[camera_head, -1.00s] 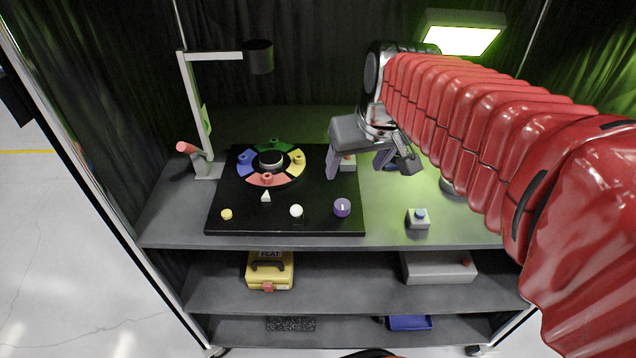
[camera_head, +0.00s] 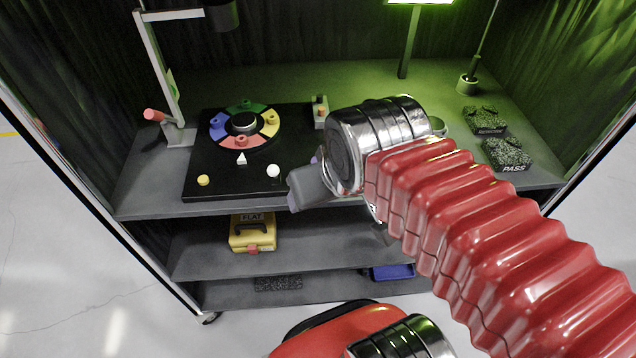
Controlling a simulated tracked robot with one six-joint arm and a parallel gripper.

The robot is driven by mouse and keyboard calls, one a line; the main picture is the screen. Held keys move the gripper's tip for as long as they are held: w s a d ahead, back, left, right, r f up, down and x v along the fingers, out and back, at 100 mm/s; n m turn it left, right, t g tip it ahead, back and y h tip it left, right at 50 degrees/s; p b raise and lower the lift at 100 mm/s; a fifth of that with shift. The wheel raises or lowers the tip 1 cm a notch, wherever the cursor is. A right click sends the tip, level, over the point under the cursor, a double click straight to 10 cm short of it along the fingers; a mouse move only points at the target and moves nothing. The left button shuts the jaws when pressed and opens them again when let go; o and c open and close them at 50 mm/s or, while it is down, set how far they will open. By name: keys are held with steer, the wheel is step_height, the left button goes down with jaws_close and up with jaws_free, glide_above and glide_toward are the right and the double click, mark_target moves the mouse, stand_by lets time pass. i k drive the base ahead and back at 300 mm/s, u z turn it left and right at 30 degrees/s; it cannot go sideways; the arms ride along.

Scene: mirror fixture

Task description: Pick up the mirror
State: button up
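No mirror can be made out for certain. A small round, pale grey piece (camera_head: 438,126) shows just behind my wrist on the table top, mostly hidden, and I cannot tell whether it is the mirror. My gripper (camera_head: 308,188) is near the front edge of the table, at the right side of the black board. Only its grey body shows clearly. Its fingertips are hidden behind the body and the silver wrist, so I cannot see their opening or anything between them.
The black board (camera_head: 212,183) carries a coloured ring (camera_head: 244,123), a yellow knob (camera_head: 203,180) and a white ball (camera_head: 273,171). A lamp post (camera_head: 160,80) stands at left. Black speckled blocks (camera_head: 507,154) lie at right. A yellow case (camera_head: 252,232) sits on the shelf below.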

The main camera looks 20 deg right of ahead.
mark_target(439, 125)
steer(key=z, duration=1.35)
